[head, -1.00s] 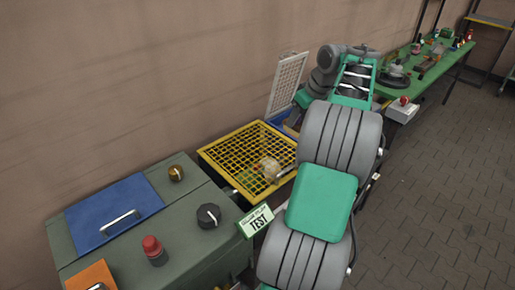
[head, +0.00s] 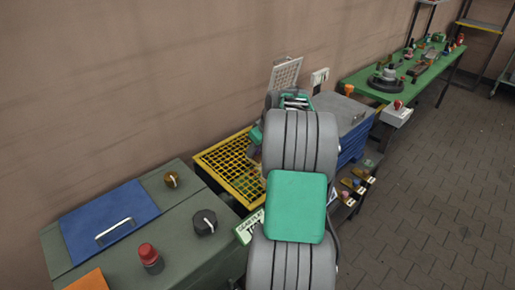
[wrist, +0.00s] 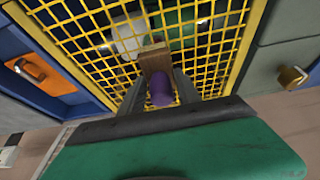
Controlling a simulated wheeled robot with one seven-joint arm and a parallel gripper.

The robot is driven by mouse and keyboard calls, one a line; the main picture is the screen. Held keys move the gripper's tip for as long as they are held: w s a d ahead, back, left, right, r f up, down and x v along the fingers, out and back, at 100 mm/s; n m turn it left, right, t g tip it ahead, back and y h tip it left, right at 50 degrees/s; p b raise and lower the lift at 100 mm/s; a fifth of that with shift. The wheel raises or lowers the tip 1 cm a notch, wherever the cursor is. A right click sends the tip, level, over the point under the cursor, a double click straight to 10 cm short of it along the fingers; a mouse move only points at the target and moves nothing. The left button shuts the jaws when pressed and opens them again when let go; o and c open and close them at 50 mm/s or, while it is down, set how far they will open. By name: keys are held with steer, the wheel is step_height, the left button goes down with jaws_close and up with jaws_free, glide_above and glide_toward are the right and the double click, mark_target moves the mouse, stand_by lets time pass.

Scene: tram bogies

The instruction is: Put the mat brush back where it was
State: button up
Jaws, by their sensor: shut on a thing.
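My gripper (wrist: 157,84) is shut on the mat brush (wrist: 155,62), seen in the wrist view as a brown wooden block with a purple round end between the fingers. The brush is over a yellow grid (wrist: 85,45); whether it touches the grid I cannot tell. A whitish object (wrist: 127,38) shows at the grid just beyond the brush.
A grey-green cabinet (head: 185,235) with a blue lid (head: 105,215) and knobs stands at the left. A blue crate stack with a grey top (head: 343,115) stands right of my arm. A green bench (head: 400,70) with several parts is farther back. Paved floor at right is clear.

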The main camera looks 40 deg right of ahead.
steer(key=shift+f, duration=0.2)
steer(key=o, duration=1.3)
steer(key=shift+r, duration=0.3)
steer(key=v, duration=1.2)
steer(key=a, duration=2.1)
steer(key=s+a+f, duration=0.3)
steer(key=s+a, duration=0.3)
steer(key=a, duration=0.1)
steer(key=s+a+f+g, duration=0.1)
steer(key=s+a+f, duration=0.3)
steer(key=s+a, duration=0.2)
steer(key=shift+s+a+f+b, duration=0.25)
steer(key=shift+a+b, duration=0.2)
steer(key=shift+a, duration=0.45)
